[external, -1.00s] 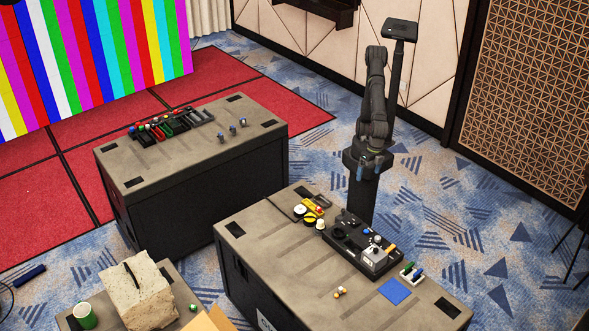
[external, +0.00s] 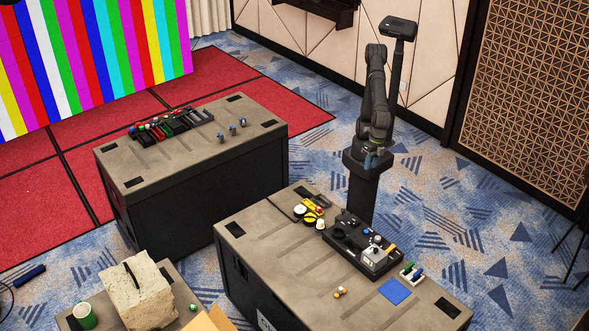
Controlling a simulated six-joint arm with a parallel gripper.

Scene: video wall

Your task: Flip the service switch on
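I see nothing clearly held.
Left of the panel lie yellow and white parts (external: 310,211). Right of it are a small white rack (external: 411,273) and a blue square (external: 395,291). A second case (external: 190,165) holds a row of coloured items. The near case's front left top is mostly clear.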

